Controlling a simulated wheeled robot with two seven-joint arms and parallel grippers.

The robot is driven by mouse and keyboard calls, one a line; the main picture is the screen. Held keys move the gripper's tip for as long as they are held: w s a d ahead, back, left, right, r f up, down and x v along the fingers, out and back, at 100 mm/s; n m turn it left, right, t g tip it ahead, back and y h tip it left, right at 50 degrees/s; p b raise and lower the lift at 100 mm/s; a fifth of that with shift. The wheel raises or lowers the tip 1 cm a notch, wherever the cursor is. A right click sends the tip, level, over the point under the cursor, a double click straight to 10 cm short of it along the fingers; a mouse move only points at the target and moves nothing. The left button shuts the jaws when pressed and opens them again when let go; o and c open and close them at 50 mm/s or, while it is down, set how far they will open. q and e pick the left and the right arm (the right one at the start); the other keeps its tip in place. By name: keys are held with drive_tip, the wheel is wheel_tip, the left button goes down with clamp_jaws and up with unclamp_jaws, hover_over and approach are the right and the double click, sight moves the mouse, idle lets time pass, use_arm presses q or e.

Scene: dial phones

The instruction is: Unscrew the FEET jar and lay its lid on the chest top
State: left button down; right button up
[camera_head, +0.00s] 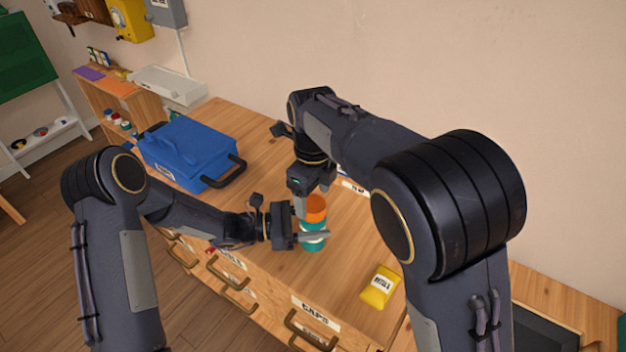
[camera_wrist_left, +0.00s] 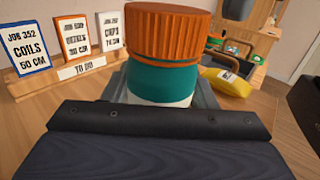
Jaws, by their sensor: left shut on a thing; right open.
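A teal jar (camera_head: 313,243) with a white band and an orange ridged lid (camera_head: 316,207) stands upright on the wooden chest top (camera_head: 350,260). My left gripper (camera_head: 312,237) is shut on the jar's body from the left, below the lid. The left wrist view shows the orange lid (camera_wrist_left: 168,34) seated on the teal jar body (camera_wrist_left: 163,82). No label text is readable on the jar. My right gripper (camera_head: 312,200) is open and points down just above and beside the lid; its fingertips are partly hidden.
A blue toolbox (camera_head: 190,150) with a black handle stands at the left on the chest. A yellow labelled packet (camera_head: 380,287) lies to the right of the jar. Job cards (camera_wrist_left: 72,38) stand behind a "TO DO" strip. Drawers with handles are along the front.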

drive_tip(key=shift+f, duration=1.25)
